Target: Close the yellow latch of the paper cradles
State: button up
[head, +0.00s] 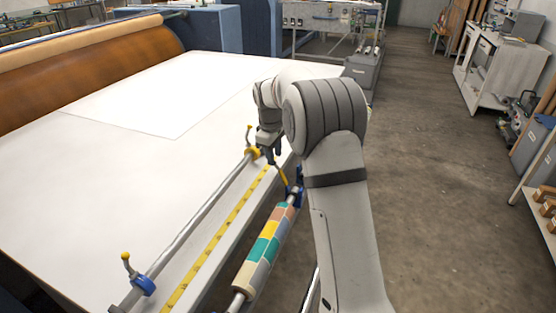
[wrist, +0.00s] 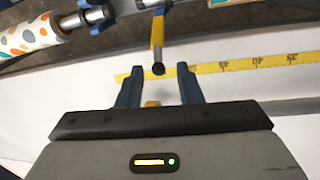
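The yellow latch (head: 282,175) stands up at a slant from a blue cradle (head: 296,197) on the near edge of the press table. In the wrist view the latch (wrist: 157,38) is a yellow bar with a dark round tip, rising from a blue part (wrist: 150,4) at the top edge. My gripper (head: 272,158) is beside the latch in the head view. In the wrist view my gripper (wrist: 158,72) is open, with its two blue fingers apart. The latch tip is at the gap between the fingertips; I cannot tell whether it touches.
A roll with coloured patches (head: 266,244) lies along the table edge. A dotted roll (wrist: 28,36) shows at upper left in the wrist view. A yellow measuring tape (head: 215,240) and a metal rod (head: 195,223) run along the white table (head: 60,190). The floor at right is open.

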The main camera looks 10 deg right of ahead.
jog(key=shift+w+d+f, duration=0.15)
jog(key=shift+d+f, duration=0.1)
jog(key=shift+f, duration=0.8)
jog(key=shift+w+d+f, duration=0.1)
jog(key=shift+d+f, duration=0.1)
jog(key=shift+f, duration=0.85)
jog(key=shift+c, duration=0.5)
grip_shut()
